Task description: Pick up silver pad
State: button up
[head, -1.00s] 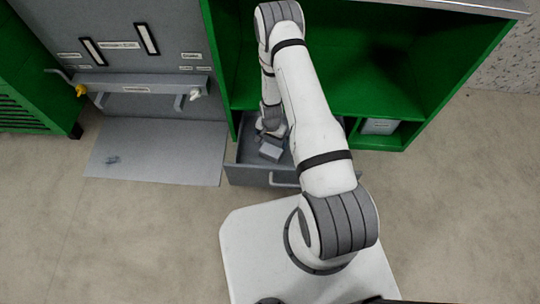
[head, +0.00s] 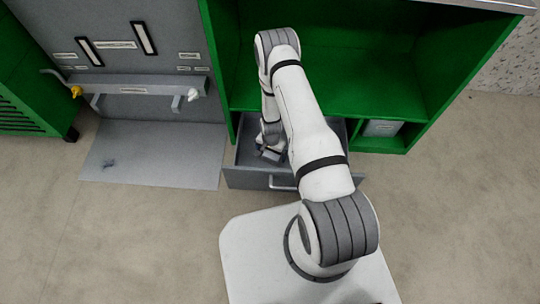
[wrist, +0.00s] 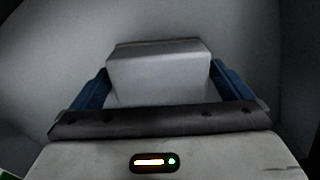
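The silver pad is a pale grey block that lies in an open grey drawer (head: 243,174) below the green cabinet. In the wrist view the silver pad (wrist: 158,75) fills the space between the two blue fingers of my gripper (wrist: 160,85). One finger is at each side of it, with no clear gap at the tips. I cannot tell whether they press on it. In the head view my gripper (head: 270,151) is low inside the drawer at the pad, and the wrist hides part of it.
The drawer walls stand close around my gripper. The green cabinet (head: 370,85) rises behind, with a small grey bin (head: 381,128) in a cubby to the right. A grey panel with a rail (head: 140,85) and a grey floor plate (head: 150,155) are at the left.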

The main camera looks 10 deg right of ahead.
jog(key=c, duration=0.9)
notch_tip(320, 180, up, 10)
jog(key=p, duration=0.3)
